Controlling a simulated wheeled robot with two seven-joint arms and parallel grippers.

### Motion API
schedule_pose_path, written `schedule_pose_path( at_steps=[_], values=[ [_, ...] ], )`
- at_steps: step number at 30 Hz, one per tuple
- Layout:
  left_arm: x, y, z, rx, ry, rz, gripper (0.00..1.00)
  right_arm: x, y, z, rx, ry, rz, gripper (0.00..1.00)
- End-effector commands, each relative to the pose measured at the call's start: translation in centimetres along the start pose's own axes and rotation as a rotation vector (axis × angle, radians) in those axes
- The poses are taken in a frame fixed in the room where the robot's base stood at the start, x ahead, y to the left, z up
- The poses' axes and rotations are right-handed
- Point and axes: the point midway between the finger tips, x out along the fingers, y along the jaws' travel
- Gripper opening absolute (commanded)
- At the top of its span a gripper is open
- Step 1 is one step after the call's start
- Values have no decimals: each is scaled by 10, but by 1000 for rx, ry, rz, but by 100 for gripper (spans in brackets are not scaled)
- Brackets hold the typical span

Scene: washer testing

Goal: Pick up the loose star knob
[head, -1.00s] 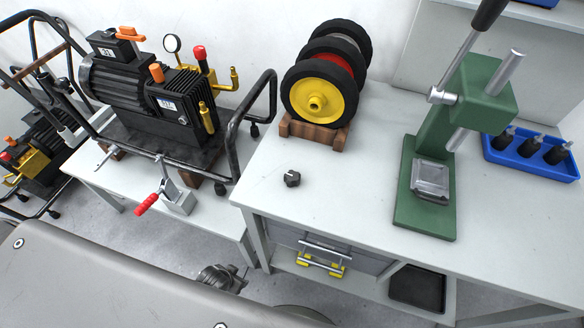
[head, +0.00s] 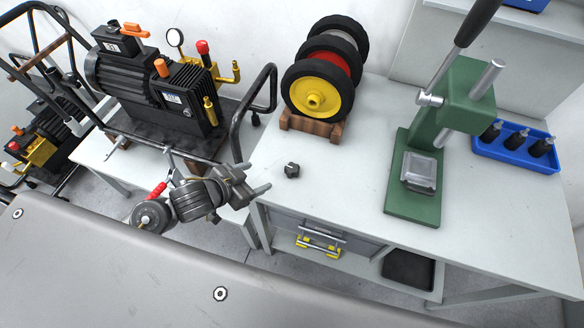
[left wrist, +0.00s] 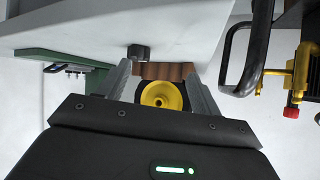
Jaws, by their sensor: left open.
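The loose star knob (head: 292,170) is small and black. It stands on the white bench top, near the bench's front left corner. My left gripper (head: 256,188) is open and empty, just left of the knob and apart from it, at the bench's left edge. In the left wrist view the knob (left wrist: 138,52) shows beyond the open fingers (left wrist: 160,85), nearer the left finger. My right gripper is not in view.
Wheels on a wooden rack (head: 312,126) stand behind the knob. A green arbor press (head: 412,208) stands to its right, with a blue tray (head: 516,158) farther right. A pump on a cart (head: 150,90) stands at the left. Bench space around the knob is clear.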

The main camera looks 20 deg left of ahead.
Motion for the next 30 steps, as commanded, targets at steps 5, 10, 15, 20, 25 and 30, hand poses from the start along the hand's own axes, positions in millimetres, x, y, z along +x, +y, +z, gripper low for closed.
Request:
schedule_pose_path(
  at_steps=[5, 10, 15, 20, 25, 30],
  values=[
    [6, -6, -17, 71, 97, 161, 65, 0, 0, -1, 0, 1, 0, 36],
    [2, -9, -18, 86, 120, 294, 65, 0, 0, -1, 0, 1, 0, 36],
    [0, -9, -18, 83, 120, 334, 65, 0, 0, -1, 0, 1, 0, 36],
    [12, -5, -21, 77, 123, 333, 65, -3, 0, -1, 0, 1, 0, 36],
    [37, 4, -24, 79, 124, 332, 65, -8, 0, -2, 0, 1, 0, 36],
    [51, 9, -25, 81, 122, 331, 65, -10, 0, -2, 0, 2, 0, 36]
  ],
)
